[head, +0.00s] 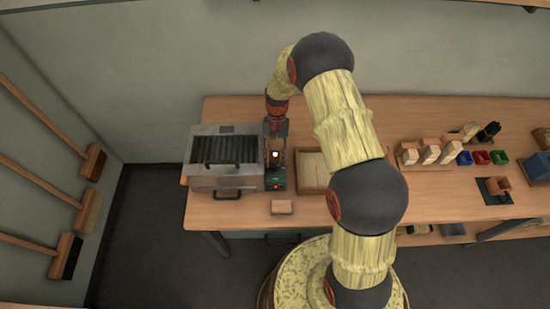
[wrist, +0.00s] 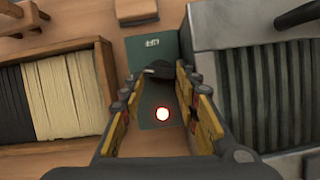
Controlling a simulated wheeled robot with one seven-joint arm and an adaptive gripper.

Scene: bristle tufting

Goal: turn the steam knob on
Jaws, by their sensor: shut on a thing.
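The steam control box (head: 277,184) is green and stands against the right side of the metal steamer (head: 225,180). In the wrist view its green panel (wrist: 152,43) has small white markings, and a bright round light with a red rim (wrist: 162,114) glows. A dark knob (wrist: 158,70) shows between the fingertips of my gripper (wrist: 152,80). My gripper (head: 276,132) points down over the box and is shut on the knob. The fingers hide the knob's sides, and I cannot tell its turned angle.
A wooden tray (head: 312,169) of dark and pale bristles stands right of the box. A small wooden block (head: 282,207) lies in front. Brushes (head: 430,152) and coloured bins (head: 482,157) stand farther right on the bench. The bench between is mostly clear.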

